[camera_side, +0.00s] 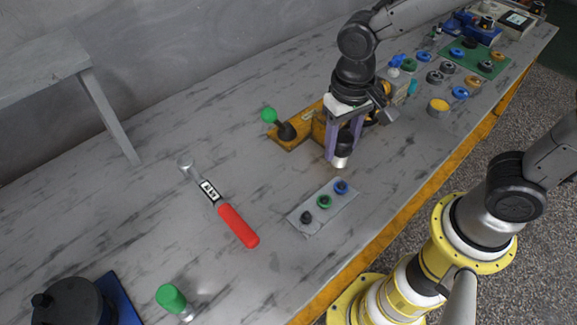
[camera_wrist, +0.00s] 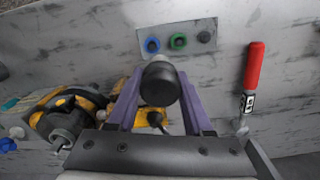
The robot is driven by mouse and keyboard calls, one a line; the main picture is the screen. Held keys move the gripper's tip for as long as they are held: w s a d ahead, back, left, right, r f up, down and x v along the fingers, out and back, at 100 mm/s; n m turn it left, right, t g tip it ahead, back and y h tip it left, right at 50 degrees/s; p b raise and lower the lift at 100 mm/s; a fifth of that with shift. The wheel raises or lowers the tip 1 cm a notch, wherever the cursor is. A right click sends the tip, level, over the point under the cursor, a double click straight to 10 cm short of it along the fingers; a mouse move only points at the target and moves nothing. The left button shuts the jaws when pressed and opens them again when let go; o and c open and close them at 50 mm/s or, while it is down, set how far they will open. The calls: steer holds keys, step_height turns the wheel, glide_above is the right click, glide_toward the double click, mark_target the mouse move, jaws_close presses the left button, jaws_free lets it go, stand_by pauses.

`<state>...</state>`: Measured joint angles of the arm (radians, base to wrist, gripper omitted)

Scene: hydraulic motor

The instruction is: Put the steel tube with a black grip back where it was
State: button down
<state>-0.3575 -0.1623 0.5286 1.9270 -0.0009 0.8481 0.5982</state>
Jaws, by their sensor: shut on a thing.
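My gripper (camera_side: 338,157) is shut on the steel tube with a black grip (camera_side: 342,162) and holds it above the table, its steel end lowest in the side view. In the wrist view, the dark round end of the tube (camera_wrist: 160,84) shows between the purple fingers of my gripper (camera_wrist: 161,98). A grey plate (camera_side: 304,228) lies on the table in front of the gripper in the side view. It carries a blue ring (camera_side: 341,187), a green ring (camera_side: 324,201) and a black ring (camera_side: 306,217). No tube stands in these rings.
A yellow motor assembly (camera_side: 284,142) with a green-knobbed lever (camera_side: 269,115) stands close behind my gripper. A red-handled wrench (camera_side: 238,226) lies left of the plate. A green-capped steel tube (camera_side: 172,298) is at the front left. Several rings and parts fill the far right; the middle-left table is clear.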

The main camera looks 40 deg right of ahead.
steer(key=w+a+f, duration=0.1)
steer(key=w+f, duration=0.1)
steer(key=w, duration=0.1)
steer(key=w+a+f, duration=0.1)
steer(key=w+f, duration=0.2)
steer(key=w+a+f, duration=0.1)
steer(key=w+f, duration=0.1)
steer(key=w, duration=0.1)
steer(key=shift+w+a+f, duration=0.25)
steer(key=shift+w+a, duration=0.05)
steer(key=shift+w, duration=0.1)
steer(key=shift+w+a+f, duration=0.15)
steer(key=shift+w+f, duration=0.3)
steer(key=shift+f, duration=1.7)
steer(key=shift+f, duration=0.1)
steer(key=shift+c, duration=1.5)
jaws_free()
